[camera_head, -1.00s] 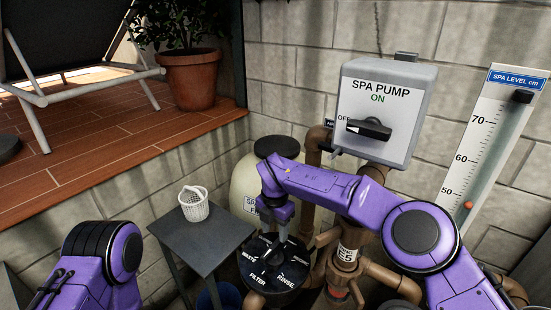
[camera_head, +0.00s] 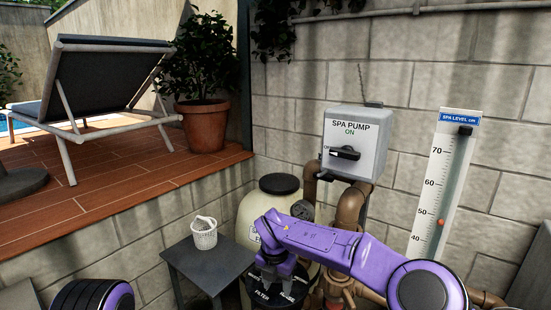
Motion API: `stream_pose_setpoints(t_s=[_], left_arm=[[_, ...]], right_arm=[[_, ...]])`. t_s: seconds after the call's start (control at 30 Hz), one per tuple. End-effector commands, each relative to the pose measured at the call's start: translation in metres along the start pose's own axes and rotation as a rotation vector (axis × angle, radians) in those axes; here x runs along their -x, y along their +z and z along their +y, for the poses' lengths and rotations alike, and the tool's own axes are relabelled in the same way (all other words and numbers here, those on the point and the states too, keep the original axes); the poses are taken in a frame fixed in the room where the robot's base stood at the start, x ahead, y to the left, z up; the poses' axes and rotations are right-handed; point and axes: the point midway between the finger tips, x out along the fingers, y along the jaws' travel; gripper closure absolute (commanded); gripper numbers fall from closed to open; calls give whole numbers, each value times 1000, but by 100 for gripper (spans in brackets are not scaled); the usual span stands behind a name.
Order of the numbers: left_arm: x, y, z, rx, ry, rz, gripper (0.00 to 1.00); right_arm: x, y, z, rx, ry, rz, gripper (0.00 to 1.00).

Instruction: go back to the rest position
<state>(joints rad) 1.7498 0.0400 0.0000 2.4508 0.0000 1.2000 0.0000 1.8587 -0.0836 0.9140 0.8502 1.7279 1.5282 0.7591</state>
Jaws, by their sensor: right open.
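My right arm reaches in from the lower right, and its purple forearm spans the lower middle of the view. My right gripper (camera_head: 271,274) points down at the black multiport valve (camera_head: 291,296), which has words such as FILTER on its top. It is open. The gripper and the frame's bottom edge partly hide the valve, so I cannot tell whether the fingers touch its handle. Of my left arm, only a black and purple part shows at the lower left; its gripper is out of view.
A cream filter tank (camera_head: 247,216) and brown pipes (camera_head: 351,207) stand close behind my right arm. The grey SPA PUMP box (camera_head: 357,165) and the level gauge (camera_head: 431,200) are on the wall. A white basket (camera_head: 204,238) sits on a grey table (camera_head: 185,257) to the left.

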Motion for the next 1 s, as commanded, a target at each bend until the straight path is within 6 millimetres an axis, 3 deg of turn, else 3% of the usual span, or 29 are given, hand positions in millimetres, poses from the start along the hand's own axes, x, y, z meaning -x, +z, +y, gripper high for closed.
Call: stream_pose_setpoints(t_s=[0.27,0.47,0.57,0.67,0.8,0.9,1.0], left_arm=[[-2,0,0,1,1,1,53],[-10,4,1,0,1,1,53],[-18,7,2,0,1,1,53],[-30,12,3,0,1,1,53],[-48,19,5,0,1,1,53],[-61,25,6,0,1,1,53],[-73,30,7,0,1,1,53]], right_arm=[[-43,5,-33,412,-187,-193,49],[-105,0,-76,927,-446,-337,49],[-146,-11,-108,1265,-597,-373,49],[-197,-36,-152,1686,-740,-367,49],[-266,-102,-236,2306,-811,-265,49],[-295,-159,-300,2654,-737,-160,49],[-308,-212,-359,2879,-601,-51,49]])
